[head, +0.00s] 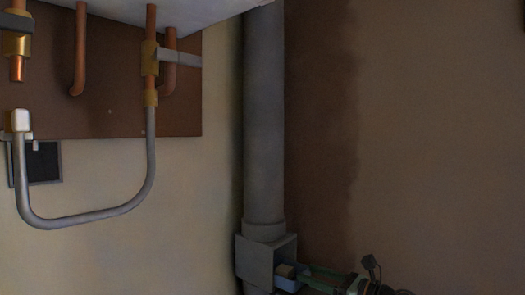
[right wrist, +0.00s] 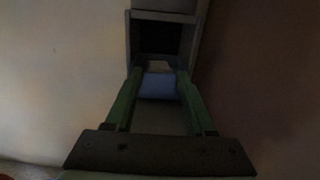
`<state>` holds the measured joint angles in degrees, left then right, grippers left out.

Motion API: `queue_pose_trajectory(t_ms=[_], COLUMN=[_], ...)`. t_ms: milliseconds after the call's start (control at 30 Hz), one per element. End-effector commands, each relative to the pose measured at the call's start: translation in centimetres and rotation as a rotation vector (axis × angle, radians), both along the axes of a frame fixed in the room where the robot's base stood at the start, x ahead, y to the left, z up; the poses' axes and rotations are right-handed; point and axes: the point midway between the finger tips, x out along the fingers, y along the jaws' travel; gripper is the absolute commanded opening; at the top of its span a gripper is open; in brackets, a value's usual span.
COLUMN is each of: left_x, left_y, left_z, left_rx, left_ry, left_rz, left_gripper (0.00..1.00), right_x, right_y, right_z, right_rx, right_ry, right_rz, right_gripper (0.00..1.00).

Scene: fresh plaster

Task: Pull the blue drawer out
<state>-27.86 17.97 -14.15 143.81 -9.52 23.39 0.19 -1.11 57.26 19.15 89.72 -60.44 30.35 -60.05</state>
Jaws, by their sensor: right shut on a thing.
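The blue drawer (head: 289,284) is at the bottom of the head view, at the right side of a grey box (head: 254,262) on a wall pipe. My right gripper (head: 303,272) has green fingers and is shut on the drawer. In the right wrist view the blue part (right wrist: 158,87) lies between the fingers, in front of the box's dark opening (right wrist: 158,38). A small tan piece (right wrist: 158,66) shows just beyond it. How far out the drawer stands is hard to tell. My left gripper is not in view.
A thick grey vertical pipe (head: 264,120) runs above the box. A bent grey pipe (head: 90,218) and copper pipes (head: 152,50) are at the left on a brown board (head: 110,118). The brown wall (head: 440,140) to the right is clear.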

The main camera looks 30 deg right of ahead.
Motion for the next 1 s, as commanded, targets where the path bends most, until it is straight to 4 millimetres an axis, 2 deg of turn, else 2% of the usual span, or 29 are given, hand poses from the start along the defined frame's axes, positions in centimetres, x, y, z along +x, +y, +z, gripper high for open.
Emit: queue_pose_trajectory(t_ms=[67,500,800,833,1000], left_x=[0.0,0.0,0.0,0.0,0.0], left_y=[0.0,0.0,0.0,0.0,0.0], left_z=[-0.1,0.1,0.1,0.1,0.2], left_rx=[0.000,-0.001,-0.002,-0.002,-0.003], left_ry=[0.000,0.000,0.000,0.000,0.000], left_rz=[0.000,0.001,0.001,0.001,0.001], left_gripper=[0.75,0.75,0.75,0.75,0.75], right_x=[-0.5,-2.8,-3.0,-3.0,-3.0], right_y=[0.0,-0.6,-0.7,-0.7,-0.8], right_z=[-0.5,-0.5,-0.5,-0.5,-0.4], right_rx=[-0.002,-0.001,-0.001,-0.001,-0.001], right_ry=[0.009,0.011,0.011,0.011,0.008], right_rz=[0.003,0.005,0.005,0.005,0.003], right_gripper=[0.15,0.15,0.15,0.57,0.76])
